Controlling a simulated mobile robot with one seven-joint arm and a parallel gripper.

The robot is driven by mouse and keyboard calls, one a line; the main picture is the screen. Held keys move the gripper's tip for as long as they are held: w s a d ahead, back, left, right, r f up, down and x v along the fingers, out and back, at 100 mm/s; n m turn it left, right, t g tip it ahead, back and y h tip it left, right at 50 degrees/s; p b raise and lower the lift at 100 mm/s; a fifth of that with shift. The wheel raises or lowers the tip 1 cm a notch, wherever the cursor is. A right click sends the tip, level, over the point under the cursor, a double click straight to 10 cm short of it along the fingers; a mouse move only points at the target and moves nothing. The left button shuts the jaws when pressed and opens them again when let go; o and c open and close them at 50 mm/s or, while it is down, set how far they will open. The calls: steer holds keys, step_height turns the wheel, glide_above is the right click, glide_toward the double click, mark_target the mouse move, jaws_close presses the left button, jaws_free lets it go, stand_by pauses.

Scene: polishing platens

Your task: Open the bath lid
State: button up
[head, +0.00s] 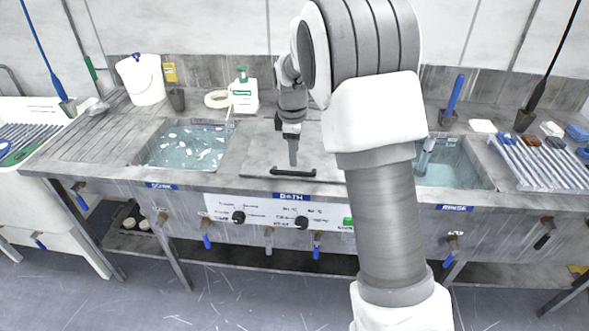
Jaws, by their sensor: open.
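The bath lid (258,170) is a flat grey metal panel in the middle of the counter, above the blue BATH label (291,197). It lies flat and looks closed. Its black bar handle (293,172) runs along the front edge. My gripper (293,160) points down just above and behind the handle, near its middle. It is open and holds nothing; whether it touches the handle cannot be told. My arm hides the right part of the lid.
An open water basin (190,148) with white pieces lies left, and a rinse basin (459,165) lies right. A white soap bottle (244,95) and white bucket (142,82) stand behind. Knobs (239,217) line the front panel.

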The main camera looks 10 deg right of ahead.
mark_target(295, 172)
steer(key=f, duration=0.3)
steer(key=w+f, duration=0.1)
steer(key=f, duration=0.3)
steer(key=shift+w+d, duration=0.2)
jaws_close()
stand_by(1.1)
